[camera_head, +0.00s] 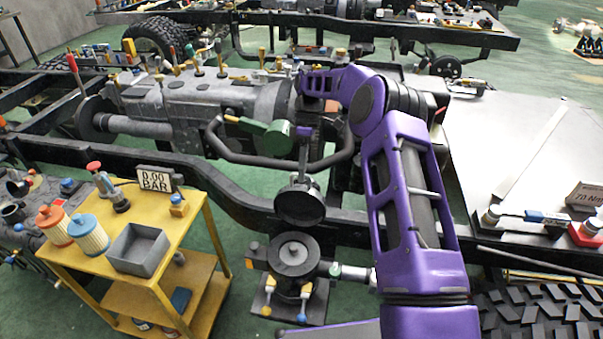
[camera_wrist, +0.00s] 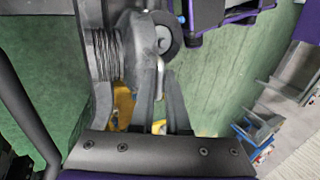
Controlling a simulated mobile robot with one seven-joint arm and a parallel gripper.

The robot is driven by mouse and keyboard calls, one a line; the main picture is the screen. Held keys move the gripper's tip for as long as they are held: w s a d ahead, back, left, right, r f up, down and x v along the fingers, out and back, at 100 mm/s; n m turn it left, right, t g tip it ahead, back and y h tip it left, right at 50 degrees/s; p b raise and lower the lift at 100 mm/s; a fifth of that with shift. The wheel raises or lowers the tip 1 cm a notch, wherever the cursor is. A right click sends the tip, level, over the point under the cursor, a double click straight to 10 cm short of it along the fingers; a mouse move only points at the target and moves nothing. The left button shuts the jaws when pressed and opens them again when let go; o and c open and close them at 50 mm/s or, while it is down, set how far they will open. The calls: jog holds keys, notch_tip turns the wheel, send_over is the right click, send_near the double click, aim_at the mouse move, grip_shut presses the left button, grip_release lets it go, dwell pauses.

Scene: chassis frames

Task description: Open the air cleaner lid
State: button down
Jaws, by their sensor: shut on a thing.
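The air cleaner (camera_head: 292,262) is a dark round canister on a small plate beside the black frame rail, with yellow clips low on its sides. Its round dark lid (camera_head: 300,207) is tilted up behind and above the canister's top. My gripper (camera_head: 303,172) comes down from above and is shut on the upper part of the lid. In the wrist view my gripper's fingers (camera_wrist: 164,78) close around a thin light grey piece in front of a round grey part (camera_wrist: 140,42). The exact contact is partly hidden by the fingers.
A yellow cart (camera_head: 190,232) with a grey bin (camera_head: 138,249), filters and a gauge stands at left. A black curved bar (camera_head: 250,158) runs close behind my gripper. A large tyre (camera_head: 545,315) lies at lower right. Green floor is clear between cart and canister.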

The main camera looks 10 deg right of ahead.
jog(key=shift+d+f, duration=0.2)
jog(key=shift+f, duration=0.05)
jog(key=c, duration=1.2)
grip_release()
jog(key=shift+r, duration=0.1)
jog(key=shift+w+a+r, duration=0.1)
jog(key=shift+w+r, duration=0.1)
jog(key=shift+r, duration=0.1)
jog(key=shift+v, duration=3.45)
